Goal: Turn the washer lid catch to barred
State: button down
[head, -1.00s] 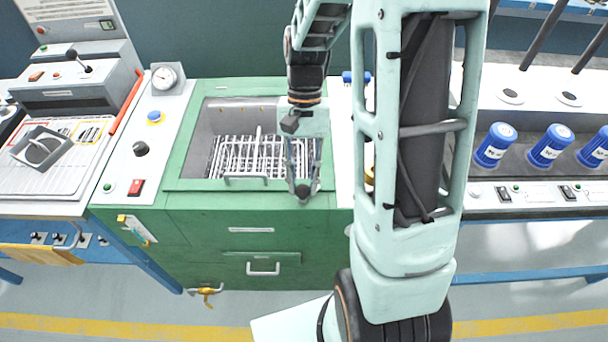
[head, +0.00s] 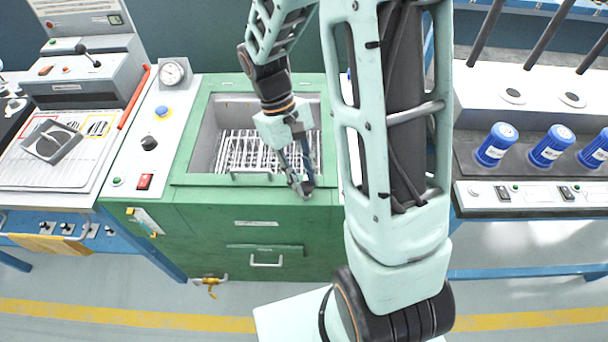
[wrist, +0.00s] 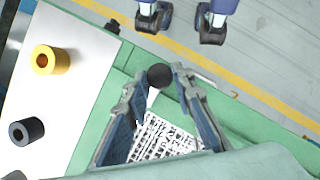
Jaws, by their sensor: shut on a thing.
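The green washer (head: 185,160) stands in the middle of the head view, with its tank open and a white wire rack (head: 235,150) inside. My gripper (head: 305,190) is at the front right of the tank rim, tilted, with its wrist up and to the left. In the wrist view my gripper (wrist: 160,86) has its fingertips closed on a dark round knob (wrist: 159,76), which seems to be the lid catch. The fingers hide most of the catch in the head view, and its pointing direction or any marking cannot be read.
A white panel with a yellow ring-shaped knob (wrist: 48,60) and a black knob (wrist: 27,130) lies beside the tank in the wrist view. A handle (head: 250,173) is on the front rim.

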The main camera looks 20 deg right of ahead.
jog(key=shift+n, duration=0.4)
jog(key=c, duration=1.7)
grip_release()
jog(key=shift+o, duration=0.2)
jog(key=shift+w+r, duration=0.1)
jog(key=v, duration=1.1)
jog(key=shift+a+r, duration=0.3)
jog(key=shift+r, duration=0.1)
